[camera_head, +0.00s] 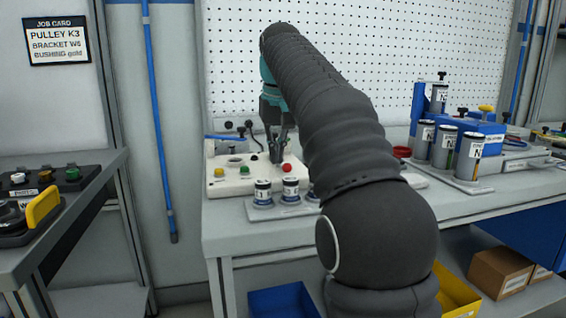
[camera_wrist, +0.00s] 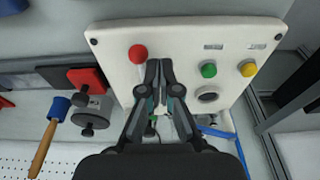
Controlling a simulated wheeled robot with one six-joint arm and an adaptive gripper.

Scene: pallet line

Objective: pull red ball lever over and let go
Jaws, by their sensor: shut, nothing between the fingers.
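The red ball (camera_wrist: 137,54) of the lever sits on the white control box (camera_wrist: 115,48). In the head view the red ball (camera_head: 287,167) is at the box's right part, close to my gripper (camera_head: 277,158). My gripper (camera_wrist: 159,66) is shut and empty. In the wrist view its fingertips are just right of the ball, with a small gap showing.
A green button (camera_wrist: 208,70) and a yellow button (camera_wrist: 249,69) are on the same box. Lidded jars (camera_head: 290,188) stand in front of it. Grey canisters (camera_head: 445,145) stand farther right. In the wrist view, a wooden-handled tool (camera_wrist: 43,147) lies left.

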